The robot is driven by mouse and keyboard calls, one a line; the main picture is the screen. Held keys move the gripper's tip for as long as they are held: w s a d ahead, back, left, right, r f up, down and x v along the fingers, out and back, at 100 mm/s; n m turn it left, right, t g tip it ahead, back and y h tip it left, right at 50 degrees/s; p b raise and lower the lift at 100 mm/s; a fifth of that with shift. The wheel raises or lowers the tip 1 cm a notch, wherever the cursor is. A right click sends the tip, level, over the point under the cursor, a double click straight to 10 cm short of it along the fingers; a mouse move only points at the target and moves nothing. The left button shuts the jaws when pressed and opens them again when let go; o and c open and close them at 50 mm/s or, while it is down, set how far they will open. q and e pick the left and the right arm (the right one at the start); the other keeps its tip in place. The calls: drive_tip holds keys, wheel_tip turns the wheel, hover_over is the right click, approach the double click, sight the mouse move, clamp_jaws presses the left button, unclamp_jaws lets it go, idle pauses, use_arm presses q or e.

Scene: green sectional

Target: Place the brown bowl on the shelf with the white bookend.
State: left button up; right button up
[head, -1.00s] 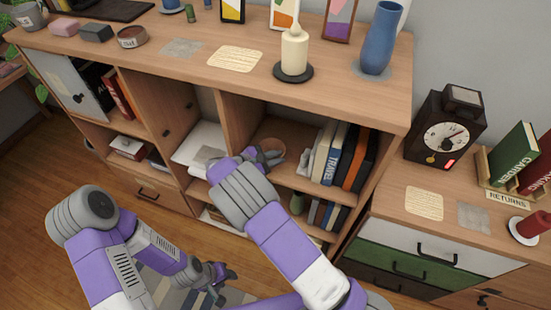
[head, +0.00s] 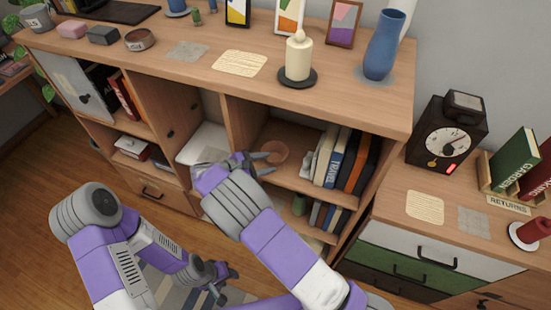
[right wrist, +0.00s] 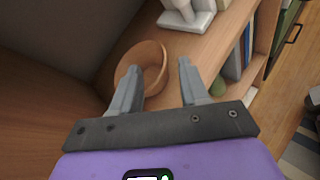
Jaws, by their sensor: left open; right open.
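The brown bowl (head: 279,152) sits in the open middle compartment, on the same shelf board as the white bookend (head: 309,163), to the left of it with a gap between. My right gripper (head: 266,163) is open and empty at the front of this compartment, close to the bowl. In the right wrist view the bowl (right wrist: 150,58) shows just beyond the open fingers, partly hidden by the left finger; I cannot tell whether that finger touches it. The bookend (right wrist: 187,14) shows past it. My left gripper (head: 224,284) is open and empty, low in front of the cabinet.
Several books (head: 345,162) stand right of the bookend. A vertical divider (head: 240,128) bounds the compartment on the left, and the cabinet top (head: 200,75) hangs over it. A candle (head: 298,57) and a blue vase (head: 384,45) stand on top. A green object (head: 299,204) is on the shelf below.

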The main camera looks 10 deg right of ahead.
drive_tip(key=p+v, duration=0.1)
drive_tip(key=v, duration=0.5)
drive_tip(key=shift+a, duration=0.2)
